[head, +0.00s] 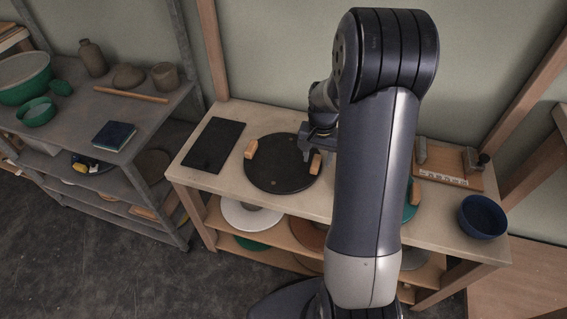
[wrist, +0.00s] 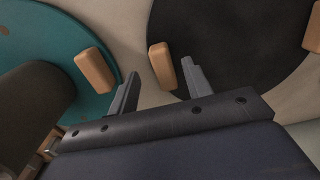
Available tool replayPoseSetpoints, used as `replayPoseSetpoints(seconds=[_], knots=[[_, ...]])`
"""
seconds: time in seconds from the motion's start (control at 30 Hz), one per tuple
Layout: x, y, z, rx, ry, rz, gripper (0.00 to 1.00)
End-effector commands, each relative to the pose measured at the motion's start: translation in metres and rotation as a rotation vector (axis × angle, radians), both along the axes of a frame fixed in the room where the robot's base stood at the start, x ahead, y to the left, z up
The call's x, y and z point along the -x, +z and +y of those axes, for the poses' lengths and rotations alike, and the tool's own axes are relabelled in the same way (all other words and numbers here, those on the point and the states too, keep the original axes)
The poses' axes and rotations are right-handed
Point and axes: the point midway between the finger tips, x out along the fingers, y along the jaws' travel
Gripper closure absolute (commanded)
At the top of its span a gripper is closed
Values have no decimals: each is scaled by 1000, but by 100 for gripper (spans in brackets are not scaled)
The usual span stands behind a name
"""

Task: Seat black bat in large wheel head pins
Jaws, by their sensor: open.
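A round black bat (head: 280,176) lies flat on the pale worktable, with a wooden block at its left rim (head: 251,149) and another at its right rim (head: 315,163). It also fills the upper right of the wrist view (wrist: 235,45). My gripper (head: 318,143) is over the bat's right side, open and empty. In the wrist view, one wooden block (wrist: 162,65) at the bat's edge appears between the fingertips (wrist: 160,69); I cannot tell the height gap. No wheel head pins are visible; my arm hides part of the table.
A teal disc (wrist: 40,45) with a wooden block (wrist: 95,70) lies beside the bat, mostly behind my arm in the head view. A dark rectangular slab (head: 214,145) lies left, a blue bowl (head: 482,216) right. A grey shelf (head: 150,105) with pottery stands further left.

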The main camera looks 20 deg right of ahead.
Motion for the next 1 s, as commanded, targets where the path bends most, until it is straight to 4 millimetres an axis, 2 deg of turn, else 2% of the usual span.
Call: replayPoseSetpoints(seconds=[0.03,0.1,0.37,0.93,1.0], knots=[[1,-9,0,-1,-1,3,53],[1,-14,0,0,-1,2,53],[0,-16,0,0,-1,0,53],[0,-16,0,0,-1,0,98],[0,-16,0,0,-1,0,100]])
